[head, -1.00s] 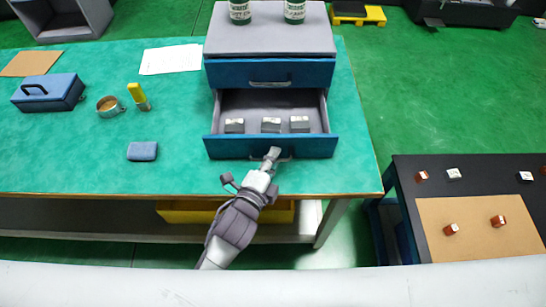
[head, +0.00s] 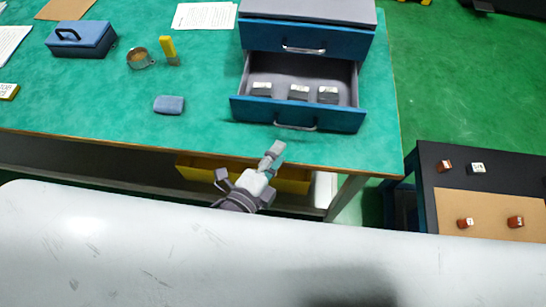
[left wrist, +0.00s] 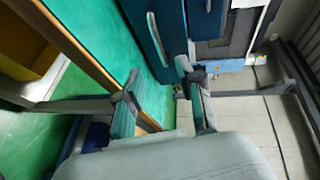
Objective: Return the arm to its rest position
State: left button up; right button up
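My left gripper (head: 248,163) is in front of the green table's front edge, below the open drawer (head: 262,110) of the blue-and-grey cabinet. Its fingers are spread, with nothing between them. One finger points up toward the drawer handle (head: 295,126) but is apart from it. In the left wrist view the two fingers (left wrist: 160,100) stand wide apart, with the green table and a blue front with a handle (left wrist: 157,38) beyond them. My right gripper is in neither current view.
The drawer holds three small dark blocks (head: 298,92). The green table (head: 120,110) carries a blue toolbox (head: 85,45), a cup (head: 138,58), a yellow-handled tool (head: 168,48) and a blue-grey pad (head: 169,105). A black table (head: 430,165) with small blocks stands right. Green floor lies between.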

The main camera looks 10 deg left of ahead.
pick_arm(q)
jog(key=shift+s+a+r, duration=0.15)
jog(key=shift+s+a, duration=0.1)
jog(key=shift+s, duration=0.35)
